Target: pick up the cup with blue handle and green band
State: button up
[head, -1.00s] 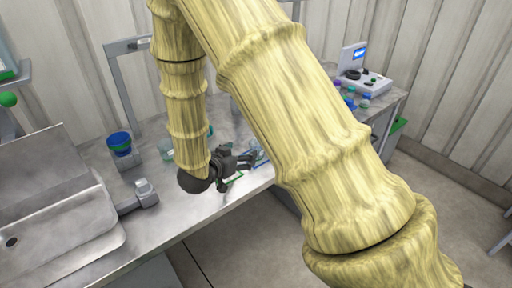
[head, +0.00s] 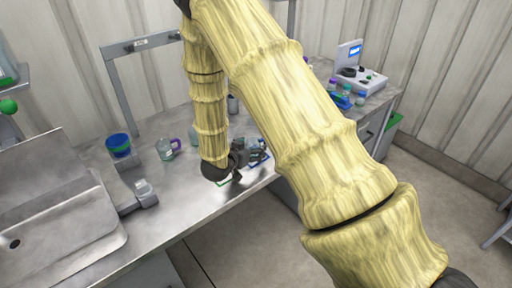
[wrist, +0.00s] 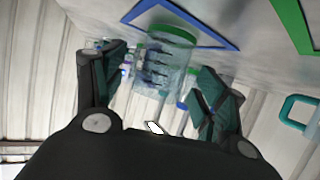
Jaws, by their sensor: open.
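A clear cup with a green band (wrist: 165,60) shows in the wrist view, ahead of my gripper (wrist: 158,90) and roughly between its two fingers. I cannot make out a blue handle on it. My gripper is open, with a dark finger on each side and a gap between them. I cannot tell whether the cup is inside the grasp or just beyond it. In the head view my gripper (head: 258,157) is low over the front part of the bench, and the cup is not clearly visible there.
A blue tub with a green band (head: 118,145) and a clear cup with a purple handle (head: 167,149) stand left on the bench. A teal handle (wrist: 297,112) shows at the wrist view's right. Blue (wrist: 222,46) and green (wrist: 292,22) outlines mark the surface. A device (head: 360,77) stands far right.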

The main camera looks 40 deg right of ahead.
jog(key=c, duration=1.1)
jog(key=shift+r, duration=0.1)
